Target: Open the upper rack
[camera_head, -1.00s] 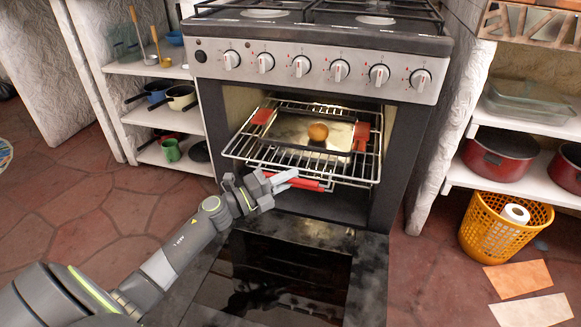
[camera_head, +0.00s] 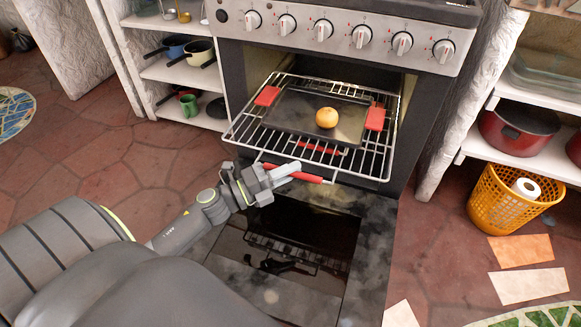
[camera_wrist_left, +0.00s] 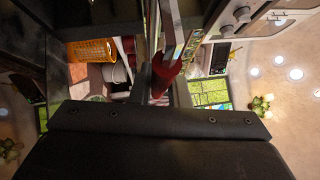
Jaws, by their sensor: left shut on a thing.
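The upper rack (camera_head: 250,128) is a wire shelf standing well out of the oven, level, with its rear inside the cavity. It bears a dark baking tray (camera_head: 290,108) with red grips at both sides, and a round orange-brown item (camera_head: 326,118) on the tray. My left gripper (camera_head: 288,172) is shut on the red handle (camera_head: 309,178) at the rack's front. In the left wrist view, red (camera_wrist_left: 166,78) shows between the fingers. My right gripper is not in view.
The oven door (camera_head: 225,270) is folded down below the rack. Another red bar (camera_head: 320,148) shows beneath the rack wires. Shelves with pots (camera_head: 198,52) stand at left. An orange basket (camera_head: 498,200) and a red pot (camera_head: 520,130) are at right.

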